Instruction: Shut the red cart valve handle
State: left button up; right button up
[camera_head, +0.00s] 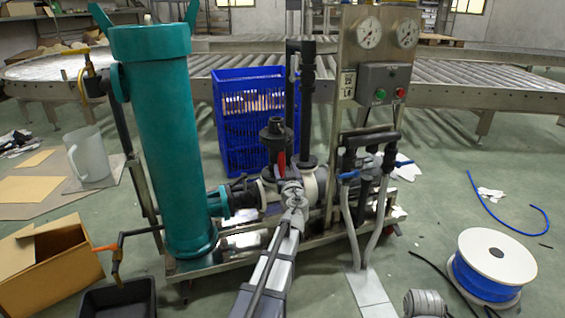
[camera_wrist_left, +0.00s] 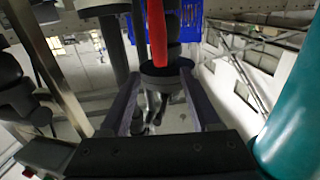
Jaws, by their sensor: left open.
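The red valve handle (camera_head: 281,160) stands upright against the dark valve body (camera_head: 276,134) at the middle of the cart. In the left wrist view the red handle (camera_wrist_left: 157,35) rises at the top centre, in front of a black round valve part (camera_wrist_left: 166,72). My left gripper (camera_head: 291,192) is just below the handle in the head view, with its arm reaching up from the bottom. In the left wrist view its two fingers (camera_wrist_left: 162,78) are apart, with the handle in line with the gap between them. I cannot tell whether they touch anything. My right gripper is not in view.
A teal cylinder (camera_head: 166,150) stands left of the valve and shows close at right in the wrist view (camera_wrist_left: 294,125). Black vertical pipes (camera_head: 308,100) and a gauge panel (camera_head: 378,55) stand to the right. A blue crate (camera_head: 232,140) is behind. A cable spool (camera_head: 493,258) lies at right.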

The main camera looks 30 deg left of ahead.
aim_at(282, 158)
pick_arm(q)
jog(key=x, duration=0.7)
jog(key=shift+w+a, duration=0.1)
jog(key=shift+c, duration=0.2)
grip_shut()
